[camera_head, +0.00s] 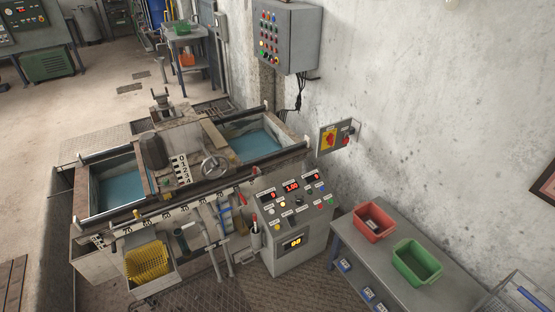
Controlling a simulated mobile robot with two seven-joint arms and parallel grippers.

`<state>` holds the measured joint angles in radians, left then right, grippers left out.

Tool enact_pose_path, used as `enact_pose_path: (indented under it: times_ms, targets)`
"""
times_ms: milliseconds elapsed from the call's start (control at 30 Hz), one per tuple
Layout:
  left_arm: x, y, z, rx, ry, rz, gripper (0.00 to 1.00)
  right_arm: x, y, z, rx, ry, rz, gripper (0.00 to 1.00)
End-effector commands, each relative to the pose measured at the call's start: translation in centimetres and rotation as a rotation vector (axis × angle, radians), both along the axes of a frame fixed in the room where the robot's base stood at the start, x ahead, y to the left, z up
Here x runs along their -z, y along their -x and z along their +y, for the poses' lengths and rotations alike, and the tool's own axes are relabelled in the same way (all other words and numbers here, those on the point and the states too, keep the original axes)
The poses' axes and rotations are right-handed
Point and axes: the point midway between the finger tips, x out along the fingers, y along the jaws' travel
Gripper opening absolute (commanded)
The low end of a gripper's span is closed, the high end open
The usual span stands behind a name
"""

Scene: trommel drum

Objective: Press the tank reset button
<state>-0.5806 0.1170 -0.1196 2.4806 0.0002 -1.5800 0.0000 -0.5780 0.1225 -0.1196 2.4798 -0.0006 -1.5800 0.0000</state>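A grey control console (294,262) stands at the right end of the machine. Its sloped panel has red number displays (291,187) and several small coloured buttons, among them a lit yellow one (283,205). A lower display (292,243) glows orange on its front. The labels are too small to read, so I cannot tell which button is the tank reset. The machine's two tanks hold blue water, one on the left (121,190) and one on the right (254,146). Neither of my grippers shows in the head view.
A wall cabinet (300,41) with coloured buttons hangs above. A switch box (329,138) with a yellow-red knob is on the wall. A side table (357,246) right of the console carries a red bin (374,222) and a green bin (417,262). A yellow basket (147,262) sits front left.

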Motion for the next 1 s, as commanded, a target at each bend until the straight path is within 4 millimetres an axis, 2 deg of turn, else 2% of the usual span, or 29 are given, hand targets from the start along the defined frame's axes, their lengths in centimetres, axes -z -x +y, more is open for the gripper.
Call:
enact_pose_path:
  times_ms: [33, 367, 1000]
  targets:
    - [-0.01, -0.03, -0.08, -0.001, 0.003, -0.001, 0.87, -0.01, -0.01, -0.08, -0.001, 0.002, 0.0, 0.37]
    - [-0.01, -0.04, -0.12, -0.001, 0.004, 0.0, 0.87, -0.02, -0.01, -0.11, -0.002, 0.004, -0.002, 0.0]
    - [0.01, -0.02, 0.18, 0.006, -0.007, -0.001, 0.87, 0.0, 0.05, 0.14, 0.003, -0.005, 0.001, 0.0]
